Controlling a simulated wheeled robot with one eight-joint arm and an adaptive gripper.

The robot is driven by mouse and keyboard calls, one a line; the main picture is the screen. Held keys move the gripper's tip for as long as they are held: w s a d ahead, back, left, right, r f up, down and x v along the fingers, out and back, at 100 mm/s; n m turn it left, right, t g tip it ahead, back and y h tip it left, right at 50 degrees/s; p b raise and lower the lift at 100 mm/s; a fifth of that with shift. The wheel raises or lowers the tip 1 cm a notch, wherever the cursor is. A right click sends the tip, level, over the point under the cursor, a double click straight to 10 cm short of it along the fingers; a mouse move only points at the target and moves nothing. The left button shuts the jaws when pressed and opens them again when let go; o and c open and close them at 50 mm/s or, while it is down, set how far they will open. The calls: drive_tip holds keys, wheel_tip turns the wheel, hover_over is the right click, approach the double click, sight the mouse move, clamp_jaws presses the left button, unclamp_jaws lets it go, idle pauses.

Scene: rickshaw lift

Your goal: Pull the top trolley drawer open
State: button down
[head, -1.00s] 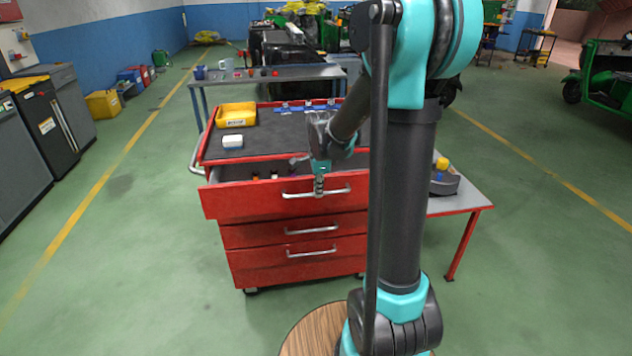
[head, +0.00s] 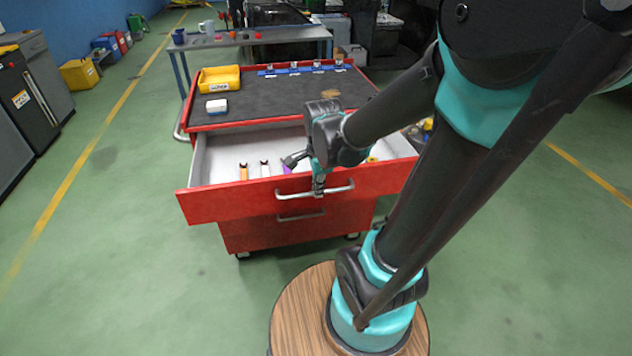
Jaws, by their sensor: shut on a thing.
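The red tool trolley (head: 250,238) stands in front of me. Its top drawer (head: 228,207) is pulled well out, with its pale inside in view. My gripper (head: 318,192) is shut on the silver bar handle (head: 340,189) of that drawer, near the handle's middle. In the drawer lie an orange-handled tool (head: 243,172), a white-handled tool (head: 265,169) and a purple item partly behind my gripper. My arm hides the right part of the drawer. The lower drawers are closed, and the top drawer's front overhangs them.
A grey bench (head: 285,36) with cups stands behind. The green floor to the left of the trolley is clear. My round wooden base is close in front of the drawer.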

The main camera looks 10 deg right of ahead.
idle(0.3)
drive_tip(key=c, duration=1.6)
unclamp_jaws()
drive_tip(key=shift+o, duration=0.2)
drive_tip(key=shift+r, duration=0.1)
wheel_tip(320, 180, up, 12)
drive_tip(key=s, duration=0.2)
drive_tip(key=shift+s+f, duration=0.15)
drive_tip(key=shift+f, duration=0.05)
drive_tip(key=shift+s, duration=0.1)
